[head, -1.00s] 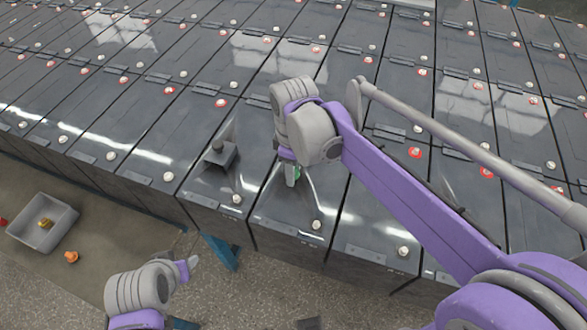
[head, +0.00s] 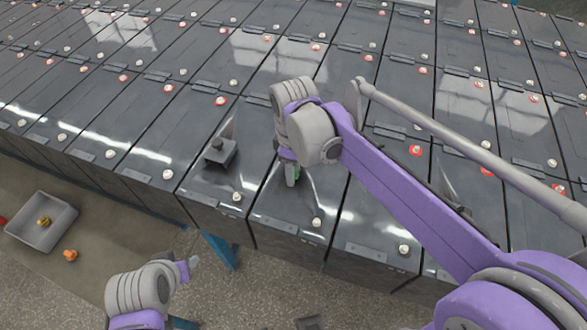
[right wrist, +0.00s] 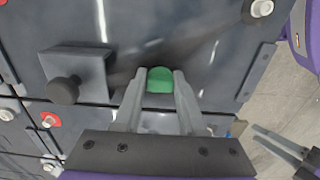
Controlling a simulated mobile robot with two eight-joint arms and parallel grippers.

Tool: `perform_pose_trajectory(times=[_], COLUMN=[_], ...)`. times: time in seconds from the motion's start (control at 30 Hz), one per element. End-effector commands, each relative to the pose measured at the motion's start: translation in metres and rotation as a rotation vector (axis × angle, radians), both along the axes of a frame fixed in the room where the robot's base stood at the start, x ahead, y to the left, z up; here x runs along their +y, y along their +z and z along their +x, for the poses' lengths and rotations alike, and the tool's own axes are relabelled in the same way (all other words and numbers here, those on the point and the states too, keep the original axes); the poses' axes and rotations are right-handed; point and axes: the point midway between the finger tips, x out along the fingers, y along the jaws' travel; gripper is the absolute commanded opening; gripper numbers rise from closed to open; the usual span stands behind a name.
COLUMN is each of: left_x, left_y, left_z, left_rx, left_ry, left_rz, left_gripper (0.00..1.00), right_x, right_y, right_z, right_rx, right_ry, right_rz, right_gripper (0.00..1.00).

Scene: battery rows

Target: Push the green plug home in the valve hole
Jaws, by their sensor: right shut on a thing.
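The green plug (right wrist: 160,78) is between the fingertips of my right gripper (right wrist: 160,84), which is shut on it. In the head view my right gripper (head: 291,177) points down at the top of a dark battery in the front row. The plug is mostly hidden there by the fingers. The valve hole is not visible, so I cannot tell how deep the plug sits. My left gripper (head: 190,267) is off the battery row at the lower left. In the right wrist view its two fingers (right wrist: 278,146) stand apart with nothing between them.
A dark block with a knob (head: 219,151) stands on the battery to the left. White and red terminal caps dot the tops. A grey bin (head: 28,238) with a yellowish piece (head: 44,222) is at the far left, an orange piece (head: 70,255) beside it.

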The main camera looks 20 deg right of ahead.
Motion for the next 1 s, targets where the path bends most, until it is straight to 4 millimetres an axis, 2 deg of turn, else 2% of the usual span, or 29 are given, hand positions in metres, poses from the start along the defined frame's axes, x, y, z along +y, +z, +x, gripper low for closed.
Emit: perform_pose_trajectory(times=[0.27,0.3,0.47,0.5,0.93,0.97,1.0], left_x=[0.0,0.0,0.0,0.0,0.0,0.0,0.0], left_y=[-0.0012,-0.0012,-0.0013,-0.0014,-0.0019,-0.0019,-0.0019], left_z=[-0.0004,-0.0004,-0.0004,-0.0005,-0.0006,-0.0006,-0.0006], left_rx=[0.001,0.001,0.001,0.001,0.001,0.001,0.001], left_ry=[0.0,0.0,0.0,0.0,0.0,0.0,0.0], left_rz=[0.0,0.0,0.0,0.0,0.0,0.0,0.0], left_gripper=[0.5,0.5,0.5,0.5,0.5,0.5,0.5], right_x=[0.0002,0.0002,0.0004,0.0004,0.0014,0.0015,0.0015], right_y=[-0.0034,-0.0035,-0.0039,-0.004,-0.0044,-0.0044,-0.0045], right_z=[-0.0013,-0.0014,-0.0018,-0.002,-0.0034,-0.0034,-0.0034], right_rx=[0.002,0.002,0.003,0.004,0.008,0.008,0.008], right_ry=[0.0,0.0,0.0,0.0,0.001,0.001,0.001], right_rz=[0.0,0.0,0.001,0.001,0.003,0.003,0.003], right_gripper=[0.0,0.44,0.72,0.75,0.75,0.47,0.54])
